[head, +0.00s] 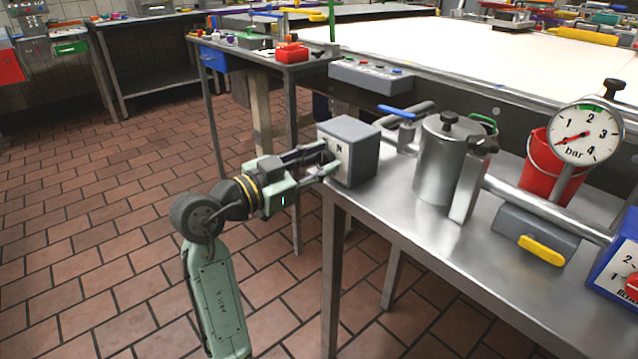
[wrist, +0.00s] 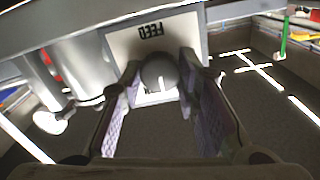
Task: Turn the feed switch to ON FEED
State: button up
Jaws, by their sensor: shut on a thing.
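The feed switch is a grey box (head: 362,150) at the left end of the steel table, with a white plate on its left face. In the wrist view its plate (wrist: 124,42) reads FEED, upside down, around a dark round knob (wrist: 158,70) with a white pointer mark. My gripper (head: 328,160) reaches the plate from the left. Its two fingers stand on either side of the knob in the wrist view and are shut on it. The fingers hide most of the plate in the head view, and the ON mark cannot be read.
On the steel table (head: 405,235) stand a metal canister (head: 440,165), a pipe with a blue-handled valve (head: 398,112), a pressure gauge (head: 585,133), a red bucket (head: 540,165) and a yellow-handled grey block (head: 541,250). Open tiled floor (head: 90,220) lies left of the table.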

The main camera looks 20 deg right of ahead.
jog(key=m+b, duration=0.1)
jog(key=b, duration=0.1)
jog(key=m+b, duration=0.2)
jog(key=shift+f+m, duration=0.3)
jog(key=m+b, duration=0.2)
jog(key=b, duration=0.1)
jog(key=shift+r+m+b, duration=0.15)
jog(key=shift+m+b, duration=0.15)
jog(key=shift+m, duration=0.1)
jog(key=shift+r, duration=0.1)
jog(key=o, duration=1.2)
jog(key=shift+c, duration=0.2)
jog(key=v, duration=1.2)
